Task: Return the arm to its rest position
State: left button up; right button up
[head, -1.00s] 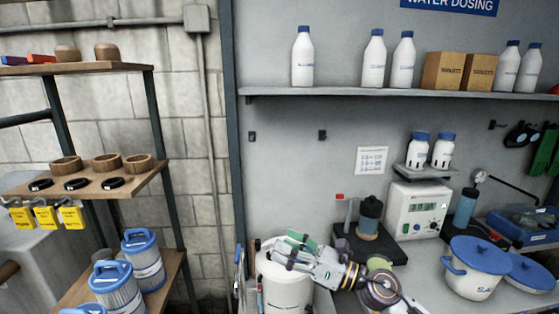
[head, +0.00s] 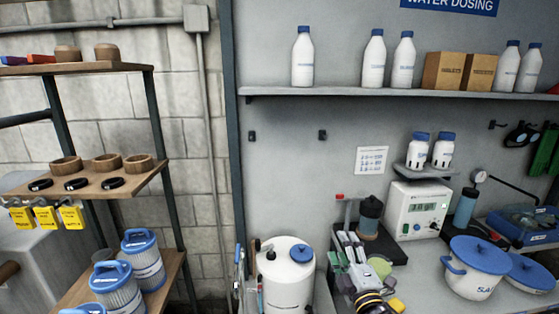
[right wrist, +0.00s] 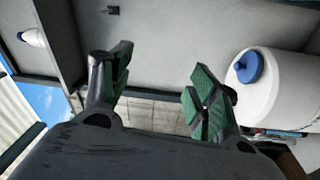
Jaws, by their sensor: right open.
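My right gripper (head: 347,240) points upward in the head view, just right of a white drum (head: 285,285) with a blue cap. It overlaps the dark stand behind it in the picture. Its green-padded fingers are spread with nothing between them, as the right wrist view shows (right wrist: 163,70). The white drum also shows at the right of the right wrist view (right wrist: 280,98), apart from the fingers. My left gripper is not in view.
A grey shelf (head: 280,92) carries white bottles and brown boxes above. A dosing device (head: 416,210), a white pot (head: 475,280) and a blue case stand at right. A wooden rack (head: 90,184) with blue-capped filter cartridges is at left.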

jog(key=s+d+f+m+g+h, duration=0.25)
jog(key=s+f+m+g, duration=0.2)
jog(key=f, duration=0.25)
jog(key=s+d+f+m+g+h, duration=0.1)
jog(key=s+d+f+m+g, duration=0.3)
jog(key=f, duration=0.3)
jog(key=s+a+f+m+g+y, duration=0.1)
jog(key=s+f+m+g, duration=0.2)
jog(key=s+f, duration=0.35)
jog(key=s+a+f+m+g, duration=0.1)
jog(key=s+f+m+g, duration=0.3)
jog(key=s, duration=0.6)
notch_tip(320, 180, down, 32)
jog(key=s+g, duration=0.1)
jog(key=s, duration=0.2)
jog(key=s+d+f, duration=0.2)
jog(key=s+f, duration=0.8)
jog(key=s, duration=0.1)
jog(key=s+d+f+g, duration=0.1)
jog(key=s+d+f, duration=0.1)
jog(key=s+f, duration=0.8)
jog(key=shift+s+d+f+n, duration=0.3)
jog(key=shift+s+n, duration=0.15)
jog(key=shift+s, duration=0.15)
jog(key=shift+g, duration=0.25)
